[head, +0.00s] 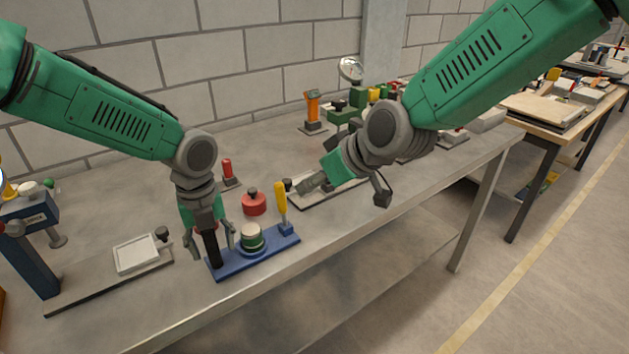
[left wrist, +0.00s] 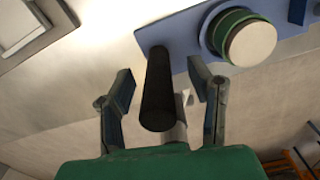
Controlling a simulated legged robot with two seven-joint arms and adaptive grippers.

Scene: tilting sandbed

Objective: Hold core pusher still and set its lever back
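The core pusher has a blue base plate (head: 268,259) near the table's front edge. A black upright post (head: 213,250) stands at its left end, a green and white round piece (head: 251,238) in the middle, and a yellow-handled lever (head: 281,197) near upright at its right end. My left gripper (head: 212,256) points down with its fingers apart on either side of the black post. In the left wrist view, gaps show between the post (left wrist: 159,88) and both fingers. My right gripper (head: 309,183) is up and right of the lever, apart from it; its finger opening is unclear.
A red round piece (head: 254,203) and a small red-handled tool (head: 227,171) stand behind the pusher. A plate with a white pad (head: 136,254) lies to the left. Another plate (head: 325,195) lies below my right gripper. Orange and green devices stand further back.

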